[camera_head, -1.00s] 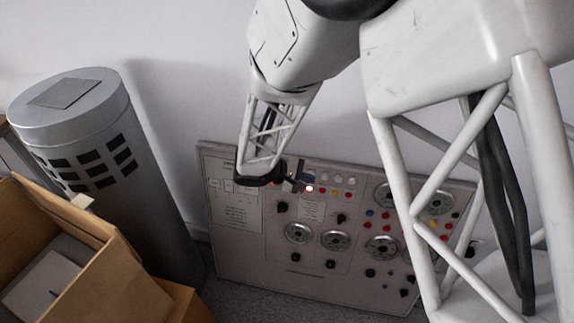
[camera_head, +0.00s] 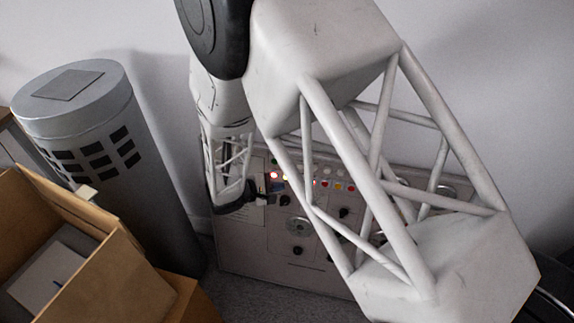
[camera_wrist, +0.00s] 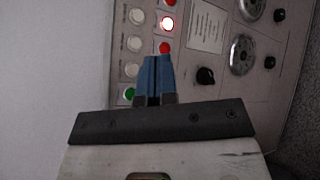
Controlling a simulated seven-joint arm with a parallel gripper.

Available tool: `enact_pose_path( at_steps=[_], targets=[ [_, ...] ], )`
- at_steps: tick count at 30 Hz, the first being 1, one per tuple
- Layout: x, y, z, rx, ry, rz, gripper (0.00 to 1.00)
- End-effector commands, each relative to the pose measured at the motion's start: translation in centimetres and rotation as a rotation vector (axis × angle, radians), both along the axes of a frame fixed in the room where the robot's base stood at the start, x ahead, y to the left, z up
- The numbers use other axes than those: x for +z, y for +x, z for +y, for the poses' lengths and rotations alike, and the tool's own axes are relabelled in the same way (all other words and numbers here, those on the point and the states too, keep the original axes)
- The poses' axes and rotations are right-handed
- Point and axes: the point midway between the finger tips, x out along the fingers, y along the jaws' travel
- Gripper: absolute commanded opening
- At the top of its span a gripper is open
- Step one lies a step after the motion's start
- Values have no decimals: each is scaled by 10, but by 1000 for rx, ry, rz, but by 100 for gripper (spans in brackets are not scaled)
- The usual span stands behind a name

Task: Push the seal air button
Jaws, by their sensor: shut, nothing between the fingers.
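The grey control panel (camera_head: 270,255) leans against the wall, partly hidden behind my arm. It bears several round buttons, dials and black knobs. I cannot read any label, so I cannot tell which is the seal air button. My gripper (camera_head: 268,199) is shut and empty in front of the panel's upper left part. In the wrist view, the blue fingers (camera_wrist: 157,62) point between a column of white buttons (camera_wrist: 135,43) and a column of red ones (camera_wrist: 165,48). A green button (camera_wrist: 127,93) lies left of the fingers. One red button (camera_wrist: 168,23) glows. Contact cannot be judged.
A grey cylinder (camera_head: 150,190) with dark slots stands to the left of the panel. An open cardboard box (camera_head: 105,275) is at the lower left. A black knob (camera_wrist: 205,76) and dials are right of the fingers in the wrist view.

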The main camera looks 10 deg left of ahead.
Motion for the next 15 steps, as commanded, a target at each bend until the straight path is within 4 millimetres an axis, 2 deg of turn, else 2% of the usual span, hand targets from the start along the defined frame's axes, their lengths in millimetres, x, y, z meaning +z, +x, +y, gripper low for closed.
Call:
enact_pose_path(
  at_steps=[8,15],
  targets=[
    [0,3,0,-1,1,0,0],
    [-3,14,0,-2,1,1,0]
  ],
)
